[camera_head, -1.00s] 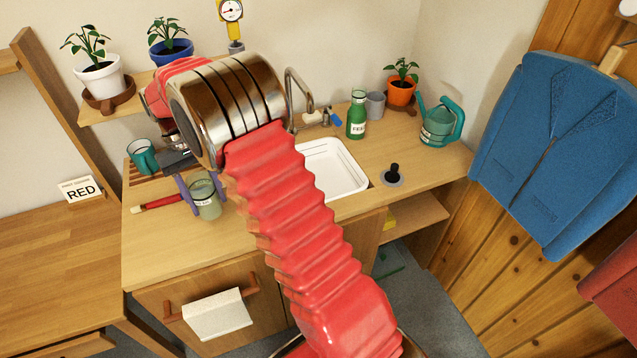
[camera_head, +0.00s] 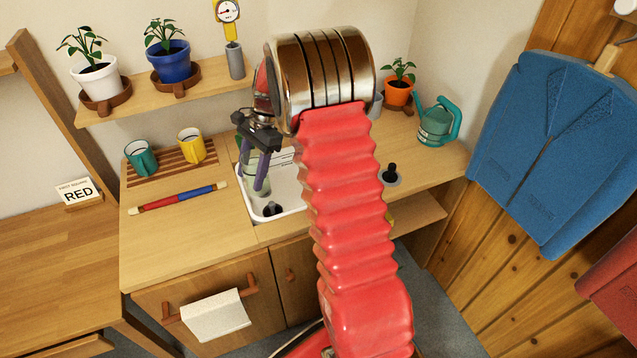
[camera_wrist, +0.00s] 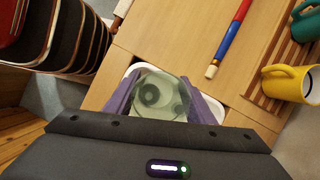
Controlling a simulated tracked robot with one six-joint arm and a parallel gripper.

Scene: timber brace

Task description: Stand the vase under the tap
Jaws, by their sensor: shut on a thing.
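The vase (camera_wrist: 160,95) is clear, greenish glass. In the wrist view it sits between the two purple fingers of my gripper (camera_wrist: 163,104), which is shut on it. The white sink's floor and dark drain seem to show through the glass. In the head view my gripper (camera_head: 256,180) points down over the left part of the white sink (camera_head: 243,203). The tap is hidden behind my arm in the head view and does not show in the wrist view.
A teal mug (camera_head: 141,158) and a yellow mug (camera_head: 190,147) stand on a slatted rack left of the sink. A red and blue rod (camera_head: 178,197) lies in front of them. Potted plants line the shelf above. A teal watering can (camera_head: 437,122) stands at the right.

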